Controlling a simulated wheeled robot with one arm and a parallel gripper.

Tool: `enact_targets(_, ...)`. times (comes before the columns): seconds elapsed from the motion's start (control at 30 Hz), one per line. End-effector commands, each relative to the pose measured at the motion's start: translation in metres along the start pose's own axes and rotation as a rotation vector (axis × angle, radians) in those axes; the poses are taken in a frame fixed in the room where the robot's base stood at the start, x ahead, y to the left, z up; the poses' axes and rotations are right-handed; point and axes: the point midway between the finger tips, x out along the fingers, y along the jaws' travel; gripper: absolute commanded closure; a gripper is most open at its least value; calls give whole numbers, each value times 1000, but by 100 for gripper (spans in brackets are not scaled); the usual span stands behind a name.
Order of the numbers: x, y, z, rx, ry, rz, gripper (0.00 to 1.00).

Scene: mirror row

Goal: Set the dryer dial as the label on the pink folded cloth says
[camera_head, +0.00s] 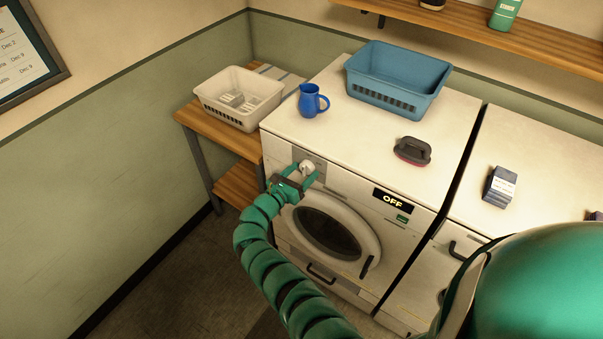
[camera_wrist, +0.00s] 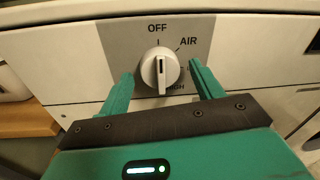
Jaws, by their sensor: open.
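The dryer (camera_head: 350,178) is white, with a round door and a small display (camera_head: 389,200) reading OFF. Its dial (camera_wrist: 160,70) is a pale round knob with a dark upright mark, in line with the OFF label above it. AIR is printed at upper right. A lower-right label is partly hidden by my finger. The dial also shows in the head view (camera_head: 307,167). My gripper (camera_wrist: 162,88) is open, with one green finger on each side of the dial; I cannot tell whether they touch it. I see no pink folded cloth in either view.
On the dryer top stand a blue jug (camera_head: 313,100), a blue basket (camera_head: 396,85) and a dark brush-like thing (camera_head: 412,151). A white basket (camera_head: 238,99) with grey contents stands on a wooden side table. A dark labelled bundle (camera_head: 499,187) lies on the right machine.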

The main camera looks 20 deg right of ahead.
Motion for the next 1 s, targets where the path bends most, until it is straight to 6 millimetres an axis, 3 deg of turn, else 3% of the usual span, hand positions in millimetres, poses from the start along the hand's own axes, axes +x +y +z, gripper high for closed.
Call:
enact_targets(0.07, 0, 0, 0, 0, 0, 0, 35)
enact_targets(0.3, 0, 0, 0, -1, 0, 0, 79)
enact_targets(0.67, 0, 0, -2, 52, 3, 0, 79)
enact_targets(1.0, 0, 2, -4, 299, 26, 7, 79)
